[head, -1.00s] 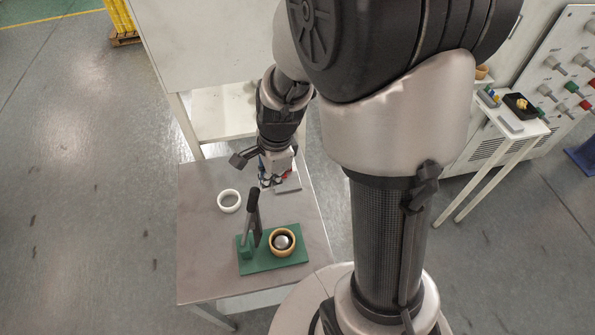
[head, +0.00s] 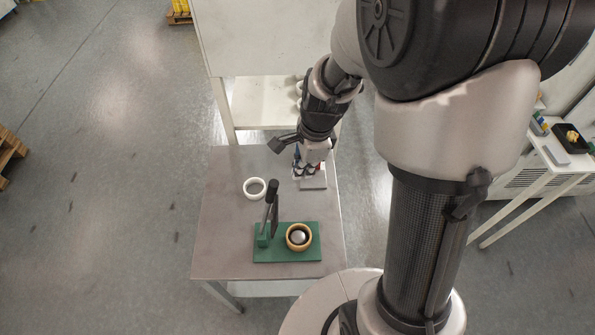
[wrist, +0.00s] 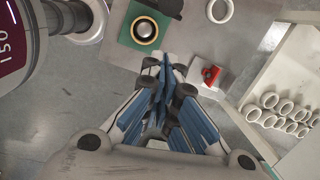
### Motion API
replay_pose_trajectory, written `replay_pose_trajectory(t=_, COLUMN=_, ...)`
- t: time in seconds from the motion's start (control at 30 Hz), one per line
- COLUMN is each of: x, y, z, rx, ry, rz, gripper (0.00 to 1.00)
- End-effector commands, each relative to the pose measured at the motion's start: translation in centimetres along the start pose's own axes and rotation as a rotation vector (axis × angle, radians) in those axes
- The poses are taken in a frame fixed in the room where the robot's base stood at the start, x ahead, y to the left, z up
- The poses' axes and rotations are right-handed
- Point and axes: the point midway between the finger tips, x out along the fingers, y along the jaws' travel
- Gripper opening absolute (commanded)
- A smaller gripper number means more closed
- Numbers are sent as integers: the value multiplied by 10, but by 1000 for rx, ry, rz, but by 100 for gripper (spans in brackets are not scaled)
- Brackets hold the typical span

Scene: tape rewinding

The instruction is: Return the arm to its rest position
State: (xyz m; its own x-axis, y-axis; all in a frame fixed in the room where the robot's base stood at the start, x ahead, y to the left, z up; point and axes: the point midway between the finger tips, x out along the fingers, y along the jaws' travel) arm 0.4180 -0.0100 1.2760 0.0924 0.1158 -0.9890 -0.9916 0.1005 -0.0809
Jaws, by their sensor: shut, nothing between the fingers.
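My gripper (head: 308,174) is shut and empty, above the far right part of the grey table (head: 225,235). Its closed blue fingers (wrist: 163,75) show in the wrist view. A green rewinding fixture (head: 290,254) with an upright dark lever (head: 272,195) stands near the table's front edge. A tan tape roll (head: 290,246) sits on it around a metal core (head: 299,237). My gripper is behind the fixture and apart from it. The roll also shows in the wrist view (wrist: 134,36).
A white ring (head: 246,190) lies on the table left of my gripper. A light plate (head: 314,183) with a red part (wrist: 210,75) is close below it. Several white rings (wrist: 270,99) sit on a shelf behind the table. Another bench (head: 550,165) stands at the right.

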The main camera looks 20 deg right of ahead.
Motion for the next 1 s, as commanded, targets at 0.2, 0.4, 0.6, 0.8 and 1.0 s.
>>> replay_pose_trajectory(t=0.2, x=-52, y=-5, z=25, rx=-5, ry=0, rz=-10, gripper=0)
replay_pose_trajectory(t=0.4, x=-77, y=-6, z=38, rx=-3, ry=1, rz=-6, gripper=0)
replay_pose_trajectory(t=0.6, x=-86, y=-6, z=42, rx=-2, ry=2, rz=-4, gripper=0)
replay_pose_trajectory(t=0.8, x=-84, y=-4, z=41, rx=-19, ry=2, rz=-8, gripper=0)
replay_pose_trajectory(t=1.0, x=-70, y=23, z=35, rx=-276, ry=22, rz=-58, gripper=0)
